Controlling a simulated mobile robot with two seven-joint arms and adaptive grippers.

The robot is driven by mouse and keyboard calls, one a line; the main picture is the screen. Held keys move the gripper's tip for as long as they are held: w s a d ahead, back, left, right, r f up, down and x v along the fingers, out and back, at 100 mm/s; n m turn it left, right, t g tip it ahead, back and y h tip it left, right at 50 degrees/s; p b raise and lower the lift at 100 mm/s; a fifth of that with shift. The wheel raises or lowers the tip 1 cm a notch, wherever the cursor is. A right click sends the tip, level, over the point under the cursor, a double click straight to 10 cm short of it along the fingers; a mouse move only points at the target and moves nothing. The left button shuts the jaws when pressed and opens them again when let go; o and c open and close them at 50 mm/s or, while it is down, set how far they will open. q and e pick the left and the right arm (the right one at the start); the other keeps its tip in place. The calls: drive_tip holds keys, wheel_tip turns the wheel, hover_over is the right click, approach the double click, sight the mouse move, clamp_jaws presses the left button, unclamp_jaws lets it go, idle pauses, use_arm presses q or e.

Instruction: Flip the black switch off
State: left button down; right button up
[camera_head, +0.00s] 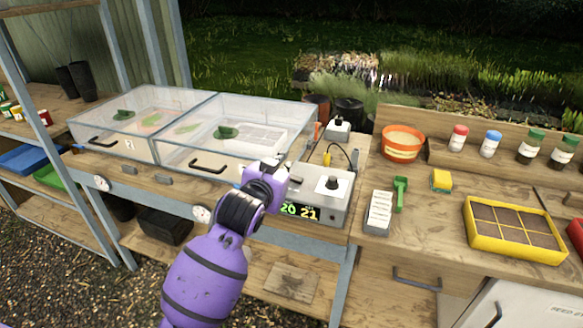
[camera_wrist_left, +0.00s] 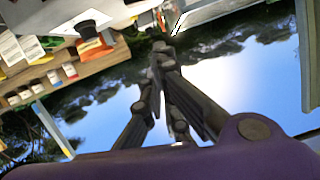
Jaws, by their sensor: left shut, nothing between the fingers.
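A grey control box (camera_head: 310,205) with a lit "20 21" display stands at the right end of the bench. A black knob (camera_head: 332,183) sits on a white plate on its top. It also shows upper left in the wrist view (camera_wrist_left: 88,29). No other black switch is clear on the box; my arm covers its left part. My left gripper (camera_wrist_left: 163,56) is shut and empty. In the head view its purple wrist (camera_head: 266,180) is over the box's left end, left of the knob, and hides the fingers. My right gripper is not in view.
Clear lidded trays (camera_head: 240,135) stand left of the box. A smaller box with a black knob (camera_head: 338,128) is behind, with a cable. On the right bench are an orange bowl (camera_head: 402,143), a label holder (camera_head: 378,212), a green scoop (camera_head: 400,190) and a yellow seed tray (camera_head: 515,252).

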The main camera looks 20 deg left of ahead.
use_arm(q)
hover_over(296, 179)
drive_tip(key=v, duration=0.2)
wheel_tip(296, 179, down, 3)
drive_tip(key=shift+w+a+f, duration=0.25)
drive_tip(key=shift+f, duration=0.25)
drive_tip(key=shift+w+a+f, duration=0.2)
drive_tip(key=shift+f, duration=0.35)
drive_tip(key=shift+a+f, duration=0.15)
drive_tip(key=shift+f, duration=0.6)
